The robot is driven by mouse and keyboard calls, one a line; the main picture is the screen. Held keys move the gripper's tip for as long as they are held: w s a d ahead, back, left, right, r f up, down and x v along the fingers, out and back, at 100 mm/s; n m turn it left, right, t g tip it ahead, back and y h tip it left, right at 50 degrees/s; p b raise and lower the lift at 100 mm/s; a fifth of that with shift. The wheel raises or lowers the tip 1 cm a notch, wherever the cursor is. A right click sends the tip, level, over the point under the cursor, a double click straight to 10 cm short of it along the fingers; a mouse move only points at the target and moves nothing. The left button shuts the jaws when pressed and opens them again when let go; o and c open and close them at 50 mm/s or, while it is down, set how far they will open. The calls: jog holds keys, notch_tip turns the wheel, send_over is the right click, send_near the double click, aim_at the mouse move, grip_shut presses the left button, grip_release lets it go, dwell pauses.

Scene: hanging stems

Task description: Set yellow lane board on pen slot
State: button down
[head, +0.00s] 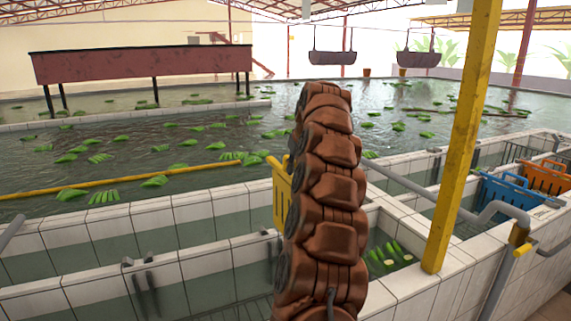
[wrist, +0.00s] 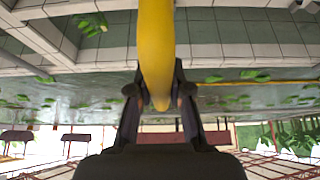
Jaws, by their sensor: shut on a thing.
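The yellow lane board (head: 281,192) shows partly in the head view, just left of my brown segmented arm, which hides the rest of it. It is held up above the tiled pens. In the wrist view the board (wrist: 156,45) is seen edge-on, between the two dark fingers of my gripper (wrist: 158,98), which are shut on it. My gripper is hidden behind my arm in the head view. A pair of dark brackets (head: 146,285) on the near tiled wall, left of the board, looks like a pen slot. I cannot tell which slot is meant.
Blue (head: 503,201) and orange (head: 547,177) slotted boards stand at the right-hand pens. A yellow post (head: 463,140) and grey pipe (head: 440,193) stand right of my arm. Green bunches float on the water, and a yellow floating boom (head: 130,180) crosses it at left.

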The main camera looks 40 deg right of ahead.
jog(key=shift+f+b, duration=3.9)
jog(key=shift+f, duration=10)
jog(key=shift+f+b, duration=0.7)
jog(key=shift+f, duration=0.3)
jog(key=shift+f+b, duration=0.35)
jog(key=shift+f, duration=0.1)
jog(key=c, duration=1)
grip_release()
jog(key=shift+o, duration=0.4)
jog(key=o, duration=0.9)
jog(key=shift+s, duration=0.1)
